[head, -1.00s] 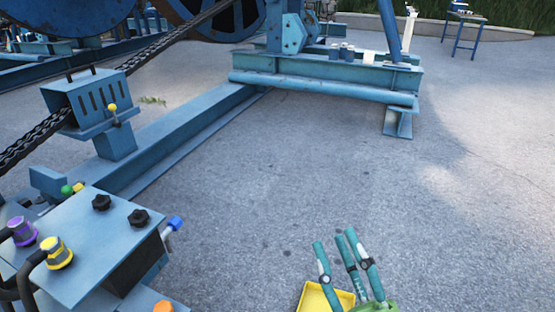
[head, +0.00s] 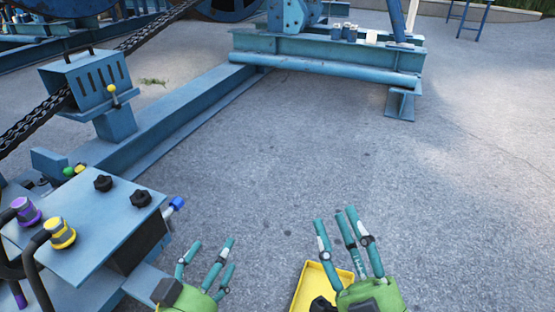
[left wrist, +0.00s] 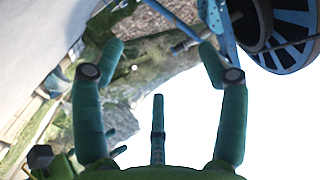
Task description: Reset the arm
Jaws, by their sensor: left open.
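My left gripper (head: 212,248) is at the lower middle of the head view, a green palm with teal fingers spread apart. It is empty, over the pavement just right of the control box. In the left wrist view the left gripper (left wrist: 160,48) also shows wide apart fingers with nothing between them. My right gripper (head: 338,215) is at the lower right of the head view. Its teal fingers point up and stand apart, with nothing seen between them.
A yellow tray (head: 303,289) lies partly behind my right gripper. A blue control box (head: 92,225) with purple and yellow connectors stands at the left. A chain (head: 36,125) runs through a blue guide (head: 90,80). A blue frame (head: 320,72) stands behind. The middle pavement is clear.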

